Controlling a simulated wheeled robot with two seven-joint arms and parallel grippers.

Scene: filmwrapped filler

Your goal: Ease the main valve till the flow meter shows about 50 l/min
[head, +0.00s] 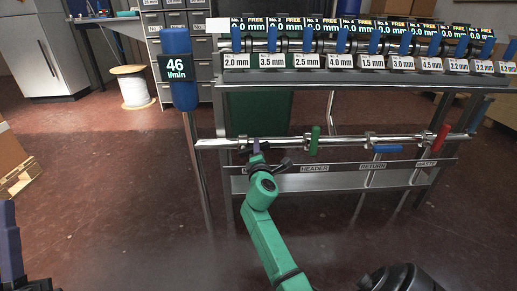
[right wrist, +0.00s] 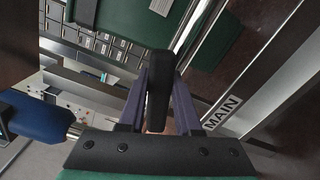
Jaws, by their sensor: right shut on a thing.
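The flow meter (head: 175,68) at the upper left is a blue post-mounted unit whose display reads 46 l/min. The main valve's black handle (right wrist: 158,88) stands between the purple fingers of my right gripper (right wrist: 159,104) in the right wrist view, beside a MAIN label (right wrist: 222,112). In the head view my right gripper (head: 256,147) is at the left end of the steel pipe (head: 345,140), shut on that handle and hiding most of it. A purple and black part at the left edge looks like my left gripper (head: 10,245); its fingertips are not clear.
Along the same pipe are a green handle (head: 315,139) above a HEADER label, a blue handle (head: 386,148) above RETURN, and a red handle (head: 441,137).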

